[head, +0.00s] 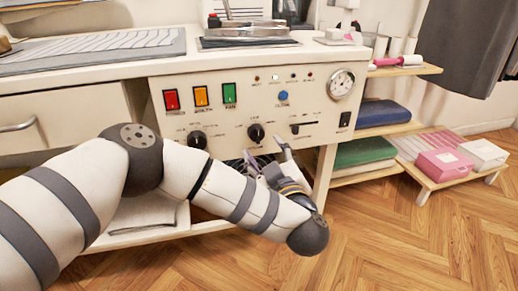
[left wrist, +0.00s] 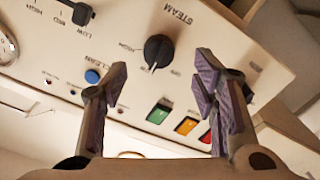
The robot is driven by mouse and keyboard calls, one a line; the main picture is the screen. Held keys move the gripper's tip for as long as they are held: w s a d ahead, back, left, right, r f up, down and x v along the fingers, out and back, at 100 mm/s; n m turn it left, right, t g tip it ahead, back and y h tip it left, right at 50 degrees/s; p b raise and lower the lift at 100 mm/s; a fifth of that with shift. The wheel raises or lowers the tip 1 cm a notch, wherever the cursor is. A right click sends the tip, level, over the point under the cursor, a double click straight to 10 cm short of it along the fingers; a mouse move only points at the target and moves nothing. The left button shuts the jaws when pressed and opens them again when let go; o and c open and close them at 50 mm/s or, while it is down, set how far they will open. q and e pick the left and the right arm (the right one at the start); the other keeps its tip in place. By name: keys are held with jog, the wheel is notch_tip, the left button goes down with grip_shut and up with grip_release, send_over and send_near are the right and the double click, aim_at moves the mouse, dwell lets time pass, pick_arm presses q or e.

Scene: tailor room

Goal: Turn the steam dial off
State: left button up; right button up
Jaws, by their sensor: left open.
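The steam dial (head: 256,132) is a round black knob on the white control panel (head: 225,120). In the left wrist view the dial (left wrist: 158,50) shows under the word STEAM, upside down, with a light pointer mark at its lower edge in that picture. Small labels stand around it; the exact setting is too small to tell. My left gripper (head: 267,158) is open and empty, just below the dial in the head view. In the left wrist view its two fingers (left wrist: 165,95) stand apart, with the dial seen between them, not touched. My right gripper is in neither view.
A second black knob (head: 197,139) is left of the dial, a slider (head: 303,126) right of it. Red (head: 172,100), yellow (head: 201,96) and green (head: 230,93) switches, a blue button (head: 283,96) and a gauge (head: 342,84) are above. Open floor lies in front.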

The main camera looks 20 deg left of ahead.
aim_at(259, 138)
pick_arm(q)
jog(key=b+x, duration=0.1)
jog(key=x, duration=0.4)
jog(key=shift+w+a+r, duration=0.1)
jog(key=shift+w+a, duration=0.1)
jog(key=shift+w, duration=0.15)
jog(key=c, duration=1.2)
jog(key=shift+o, duration=0.2)
